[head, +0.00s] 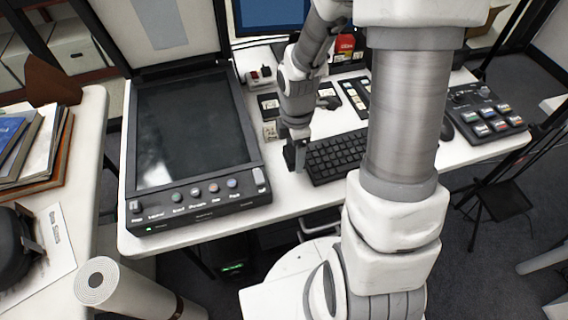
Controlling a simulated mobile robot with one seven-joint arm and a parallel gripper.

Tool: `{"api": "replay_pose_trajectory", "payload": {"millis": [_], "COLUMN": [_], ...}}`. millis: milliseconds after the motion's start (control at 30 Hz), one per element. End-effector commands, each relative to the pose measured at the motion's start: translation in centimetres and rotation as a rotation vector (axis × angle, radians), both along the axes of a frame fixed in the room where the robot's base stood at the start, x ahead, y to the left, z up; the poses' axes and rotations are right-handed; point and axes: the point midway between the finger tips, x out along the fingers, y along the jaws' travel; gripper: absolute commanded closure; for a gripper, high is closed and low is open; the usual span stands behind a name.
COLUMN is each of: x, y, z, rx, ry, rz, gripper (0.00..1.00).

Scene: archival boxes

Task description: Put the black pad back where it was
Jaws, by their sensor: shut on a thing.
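My gripper (297,162) points down over the white desk, at the left end of the black keyboard (337,155). It is shut on a small dark thing (289,157), which looks like the black pad. The fingers and the thing are both dark and small here, so its outline is hard to make out. I cannot tell whether it touches the desk or the keyboard.
A large scanner (193,135) with a dark glass bed stands left of my gripper. A button console (482,112) is at the right. A narrow desk strip between scanner and keyboard is clear.

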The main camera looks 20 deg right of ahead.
Motion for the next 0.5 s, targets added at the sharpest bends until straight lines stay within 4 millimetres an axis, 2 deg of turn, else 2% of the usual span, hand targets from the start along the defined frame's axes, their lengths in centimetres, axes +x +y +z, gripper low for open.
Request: {"api": "replay_pose_trajectory", "payload": {"millis": [33, 200, 367, 500], "x": [0.7, 2.1, 2.2, 2.2], "y": [0.7, 1.8, 2.0, 2.0], "z": [-0.9, -1.7, -2.7, -4.8], "rx": [0.000, -0.001, 0.000, -0.001], "ry": [0.002, 0.001, 0.003, 0.005], "rz": [0.006, 0.001, -0.001, 0.000], "gripper": [0.66, 0.66, 0.66, 0.66]}}
